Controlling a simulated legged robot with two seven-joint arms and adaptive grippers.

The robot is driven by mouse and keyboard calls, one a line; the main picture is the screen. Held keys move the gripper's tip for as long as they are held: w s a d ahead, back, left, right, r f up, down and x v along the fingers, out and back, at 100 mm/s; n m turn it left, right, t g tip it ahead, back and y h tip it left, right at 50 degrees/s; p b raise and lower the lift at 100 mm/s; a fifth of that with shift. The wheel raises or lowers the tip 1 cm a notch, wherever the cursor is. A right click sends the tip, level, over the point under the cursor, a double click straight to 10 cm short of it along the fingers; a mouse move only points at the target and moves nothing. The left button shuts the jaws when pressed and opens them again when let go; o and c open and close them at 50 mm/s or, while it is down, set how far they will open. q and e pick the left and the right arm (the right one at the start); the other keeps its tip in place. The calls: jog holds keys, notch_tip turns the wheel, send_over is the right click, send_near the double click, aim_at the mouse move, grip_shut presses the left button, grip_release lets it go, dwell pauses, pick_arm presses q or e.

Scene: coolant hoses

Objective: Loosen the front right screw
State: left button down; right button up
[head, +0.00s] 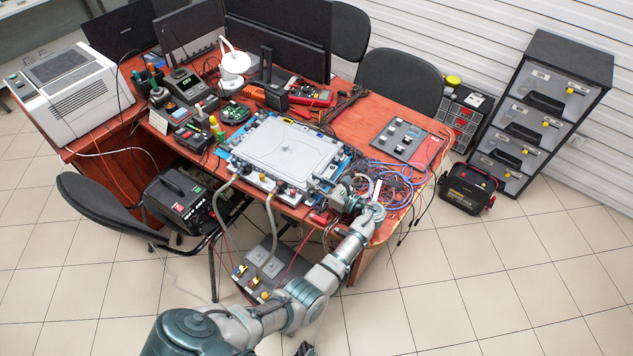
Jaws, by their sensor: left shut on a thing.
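A flat grey box with a light lid (285,146) lies on a blue mat on the red-brown desk. Small dark knobs and fittings line its front edge, and two grey hoses (272,222) hang down from there. My left arm reaches up from the bottom, and my left gripper (324,186) is at the box's front right corner. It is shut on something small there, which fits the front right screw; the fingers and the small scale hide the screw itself. My right gripper is not recognisable in view.
A tangle of coloured cables (392,185) lies just right of my gripper. A grey panel (399,139) lies behind it. Below the desk's front stands a grey unit with yellow and red fittings (262,272). A white lamp (233,62) and monitors stand behind.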

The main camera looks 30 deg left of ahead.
pick_arm(q)
jog(key=c, duration=1.1)
grip_release()
jog(key=shift+w+d, duration=0.1)
jog(key=shift+o, duration=0.2)
jog(key=d, duration=1.2)
jog(key=shift+s+d, duration=0.1)
jog(key=shift+s, duration=0.25)
jog(key=shift+f, duration=0.1)
